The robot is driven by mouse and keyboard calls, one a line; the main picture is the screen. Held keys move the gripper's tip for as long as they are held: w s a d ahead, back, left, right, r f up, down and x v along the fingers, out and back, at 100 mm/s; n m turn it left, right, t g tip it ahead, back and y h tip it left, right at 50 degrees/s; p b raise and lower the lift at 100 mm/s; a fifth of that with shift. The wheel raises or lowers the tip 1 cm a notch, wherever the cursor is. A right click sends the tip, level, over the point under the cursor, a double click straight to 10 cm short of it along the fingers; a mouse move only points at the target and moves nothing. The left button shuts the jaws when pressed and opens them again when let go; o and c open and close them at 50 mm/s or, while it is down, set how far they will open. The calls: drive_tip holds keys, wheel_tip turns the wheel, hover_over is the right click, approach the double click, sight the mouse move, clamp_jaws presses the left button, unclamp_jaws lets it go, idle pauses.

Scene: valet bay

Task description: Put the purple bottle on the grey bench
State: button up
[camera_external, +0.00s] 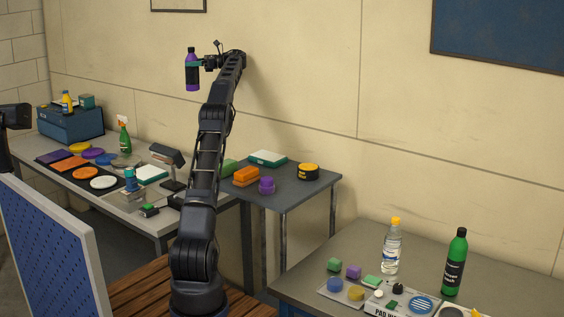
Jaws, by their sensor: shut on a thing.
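Three grey surfaces show: a long bench (150,222) on the left, a small table (311,189) in the middle and a bench (312,284) at the front right. The pictures do not tell which one is the grey bench of the task. The bottle touches none of them.
The left bench holds coloured discs, a green spray bottle (124,138), a lamp and a blue toolbox (70,124). The middle table holds orange, purple and yellow items, with bare room at its front right. The right bench holds a clear bottle (391,250) and a green bottle (454,265).

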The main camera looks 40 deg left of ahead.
wheel_tip(320, 180, down, 46)
drive_tip(key=s+h, duration=0.1)
drive_tip(key=shift+s+a+f+n+g, duration=0.2)
drive_tip(key=shift+n+g, duration=0.2)
idle(0.8)
drive_tip(key=shift+f, duration=0.1)
drive_tip(key=o, duration=1.3)
